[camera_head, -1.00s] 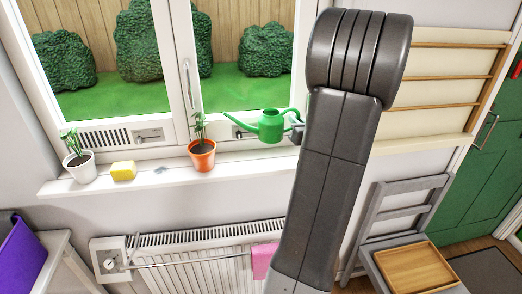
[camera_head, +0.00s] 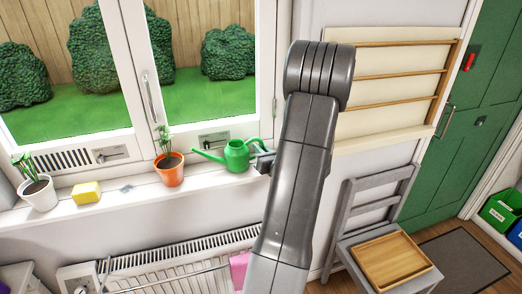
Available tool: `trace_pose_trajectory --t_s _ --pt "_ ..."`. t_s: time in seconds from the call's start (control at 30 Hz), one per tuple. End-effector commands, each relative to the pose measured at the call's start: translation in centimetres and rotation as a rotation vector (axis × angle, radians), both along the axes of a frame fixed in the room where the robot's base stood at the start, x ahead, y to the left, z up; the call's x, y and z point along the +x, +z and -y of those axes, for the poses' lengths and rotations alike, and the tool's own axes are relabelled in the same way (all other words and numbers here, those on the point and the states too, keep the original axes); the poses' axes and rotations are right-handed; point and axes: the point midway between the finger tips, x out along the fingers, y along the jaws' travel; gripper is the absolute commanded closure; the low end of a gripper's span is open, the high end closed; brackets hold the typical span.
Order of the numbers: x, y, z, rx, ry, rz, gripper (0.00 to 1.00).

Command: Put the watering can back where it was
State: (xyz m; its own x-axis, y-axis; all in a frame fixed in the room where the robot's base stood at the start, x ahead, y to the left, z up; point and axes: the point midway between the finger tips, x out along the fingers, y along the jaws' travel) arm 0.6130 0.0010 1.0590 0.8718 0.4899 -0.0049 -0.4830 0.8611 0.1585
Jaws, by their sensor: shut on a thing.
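The green watering can (camera_head: 237,155) is at the right part of the window sill, with its spout pointing left towards the orange pot. My gripper (camera_head: 262,160) is at the can's right side, shut on it, and partly hidden behind my arm. The can is upright and looks at or just above the sill (camera_head: 205,184); I cannot tell whether its base touches.
An orange pot with a plant (camera_head: 170,170) stands left of the can. A yellow sponge (camera_head: 87,193) and a white pot with a plant (camera_head: 38,193) stand farther left. A radiator (camera_head: 180,262) is below the sill. A grey chair (camera_head: 385,235) holds a wooden tray (camera_head: 392,262).

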Motion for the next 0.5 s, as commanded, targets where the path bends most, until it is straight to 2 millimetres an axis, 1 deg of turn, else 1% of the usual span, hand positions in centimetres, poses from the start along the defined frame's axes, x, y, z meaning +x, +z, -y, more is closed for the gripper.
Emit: trace_pose_trajectory --t_s 0.1,0.37,0.47,0.5 --pt "0.0 -0.51 0.02 0.0 -0.001 0.001 1.0" --pt "-0.01 -0.58 0.01 0.0 -0.001 0.001 1.0" --pt "0.0 -0.92 0.01 0.0 -0.001 0.001 1.0" --pt "-0.01 -0.88 0.01 -0.001 -0.001 0.0 0.85"
